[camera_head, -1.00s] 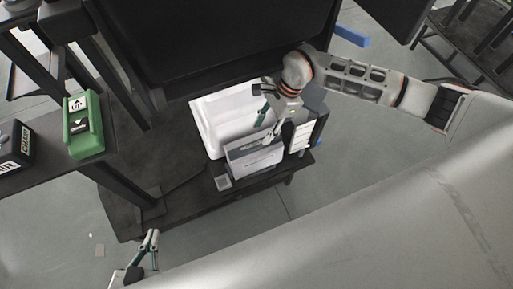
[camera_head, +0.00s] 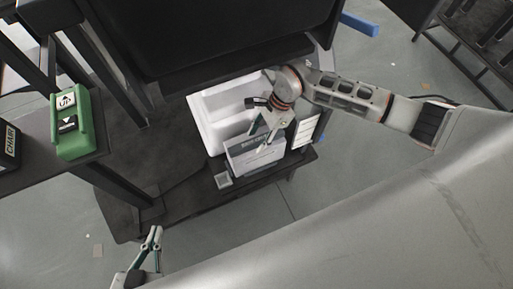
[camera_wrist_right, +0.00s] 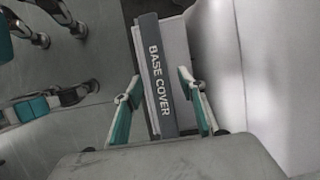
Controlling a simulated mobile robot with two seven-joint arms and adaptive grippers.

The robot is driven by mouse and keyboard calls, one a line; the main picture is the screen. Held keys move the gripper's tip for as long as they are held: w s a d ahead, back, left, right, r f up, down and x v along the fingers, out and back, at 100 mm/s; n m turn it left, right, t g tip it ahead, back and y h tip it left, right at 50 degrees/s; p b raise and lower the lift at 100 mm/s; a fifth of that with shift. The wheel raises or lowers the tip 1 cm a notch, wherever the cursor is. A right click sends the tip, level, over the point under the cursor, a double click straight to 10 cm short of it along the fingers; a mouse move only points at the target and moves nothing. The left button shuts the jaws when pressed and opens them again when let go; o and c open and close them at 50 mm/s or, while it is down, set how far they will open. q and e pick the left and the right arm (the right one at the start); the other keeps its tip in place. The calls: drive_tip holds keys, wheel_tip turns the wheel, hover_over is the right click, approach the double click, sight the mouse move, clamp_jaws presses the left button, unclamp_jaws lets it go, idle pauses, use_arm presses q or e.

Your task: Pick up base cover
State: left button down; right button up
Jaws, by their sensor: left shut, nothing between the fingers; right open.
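The base cover (camera_head: 243,164) is a grey box standing upright on a low dark shelf, in front of a white bin. Its edge, labelled BASE COVER (camera_wrist_right: 158,70), faces up in the right wrist view. My right gripper (camera_head: 258,141) is open just above the box; in the wrist view its fingers (camera_wrist_right: 158,82) lie on either side of the labelled edge. I cannot tell whether they touch it. My left gripper (camera_head: 152,237) is shut and empty, low at the left, away from the box.
The white bin (camera_head: 207,122) stands right behind the box. A green UP/down control box (camera_head: 78,125) sits on the left table. A large dark panel (camera_head: 200,35) hangs above.

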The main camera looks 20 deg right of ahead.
drive_tip(key=shift+f, duration=0.15)
drive_tip(key=shift+f, duration=0.15)
idle(0.5)
clamp_jaws()
